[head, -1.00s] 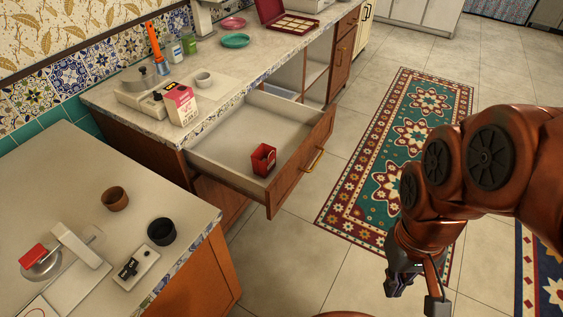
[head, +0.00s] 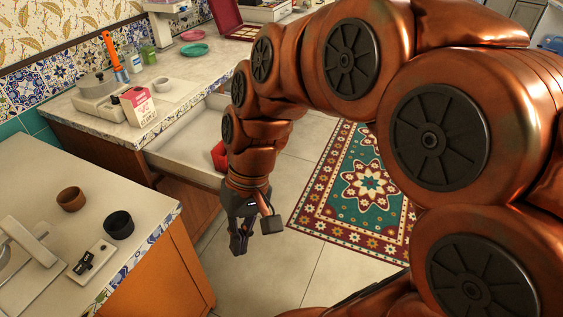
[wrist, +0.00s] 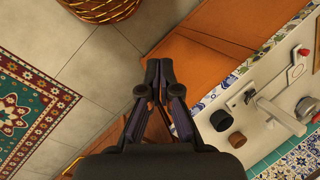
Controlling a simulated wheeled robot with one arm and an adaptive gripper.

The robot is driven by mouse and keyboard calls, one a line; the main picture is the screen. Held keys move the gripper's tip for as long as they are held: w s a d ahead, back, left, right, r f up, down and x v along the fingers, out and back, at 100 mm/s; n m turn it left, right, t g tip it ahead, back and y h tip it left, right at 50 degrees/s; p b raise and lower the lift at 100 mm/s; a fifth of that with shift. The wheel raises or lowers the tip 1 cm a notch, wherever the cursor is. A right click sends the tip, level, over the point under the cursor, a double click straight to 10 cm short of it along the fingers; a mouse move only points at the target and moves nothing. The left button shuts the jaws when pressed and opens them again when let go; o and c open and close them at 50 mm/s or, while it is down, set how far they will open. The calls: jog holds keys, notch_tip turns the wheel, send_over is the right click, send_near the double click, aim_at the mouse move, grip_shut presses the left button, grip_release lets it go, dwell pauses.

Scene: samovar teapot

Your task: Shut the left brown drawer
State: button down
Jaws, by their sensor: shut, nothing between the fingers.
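The brown drawer (head: 188,145) is pulled out of the cabinet under the far counter. Its pale interior shows in the head view, with a red box (head: 218,155) inside. My arm hides its front panel and handle there. My gripper (head: 239,246) is in front of the drawer, low and apart from it in the picture. In the wrist view the fingers (wrist: 159,68) are together and empty. Brown wood shows beside and behind them, but I cannot tell which part is the drawer.
A near counter (head: 50,170) stands at the left, holding a brown cup (head: 71,199) and a black cup (head: 119,224). Its orange side panel (wrist: 210,55) is close to my fingers. A patterned rug (head: 360,185) lies on open tiled floor. A woven basket (wrist: 100,8) is at the wrist view's top.

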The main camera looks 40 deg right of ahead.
jog(key=w+d+f+m+t+y+b, duration=0.1)
jog(key=w+f+y+b, duration=0.1)
jog(key=w+b, duration=0.3)
jog(key=w+d+f+m+t+y+b, duration=0.1)
jog(key=w+f+y+b, duration=0.15)
jog(key=w, duration=0.55)
jog(key=w+d+f+m+t+y+b, duration=0.25)
jog(key=w+d+f+t+b, duration=0.2)
jog(key=w+d+b, duration=0.45)
jog(key=w+d+f+m+t+h+b, duration=0.1)
jog(key=d+f+m+t+b, duration=0.2)
jog(key=d, duration=0.8)
jog(key=w+d+f+m+t+h+b, duration=0.1)
jog(key=d+f+t+b, duration=0.3)
jog(key=d, duration=0.7)
jog(key=w+d+f+m+t+b, duration=0.15)
jog(key=d+f, duration=0.25)
jog(key=d, duration=0.7)
jog(key=b+x, duration=0.2)
jog(key=x, duration=1.1)
jog(key=shift+f+m+b, duration=0.3)
jog(key=shift+f+b, duration=0.05)
